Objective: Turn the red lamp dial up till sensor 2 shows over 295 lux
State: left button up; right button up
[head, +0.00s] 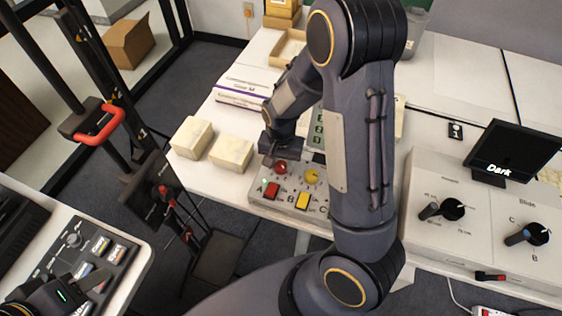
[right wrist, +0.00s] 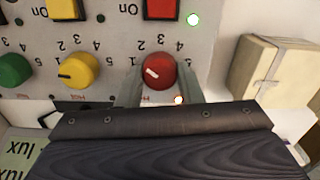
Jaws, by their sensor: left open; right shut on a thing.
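The red lamp dial (head: 281,167) is on the grey control box (head: 258,201), above a red switch (head: 271,190). My right gripper (head: 280,159) is shut on this dial. In the right wrist view the red dial (right wrist: 157,73) sits between the fingers, its white mark pointing to the upper left. The green lux display (head: 318,125) is partly hidden by my right arm; I cannot read its sensor 2 value. In the right wrist view only the display's edge with "lux" (right wrist: 20,150) shows. My left gripper (head: 82,288) is open at the lower left, partly cut off.
A yellow dial (head: 312,176) and a yellow switch (head: 303,200) are beside the red controls. Two cream boxes (head: 192,137) (head: 231,153) stand left of the control box. A screen reading "Dark" (head: 512,148) and black knobs (head: 453,209) are at right.

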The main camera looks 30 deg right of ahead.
aim_at(281, 164)
jog(key=shift+m, duration=1.1)
jog(key=o, duration=1)
notch_tip(281, 164, up, 7)
jog(key=shift+r+p, duration=0.2)
jog(key=shift+p, duration=0.25)
jog(key=shift+r, duration=0.2)
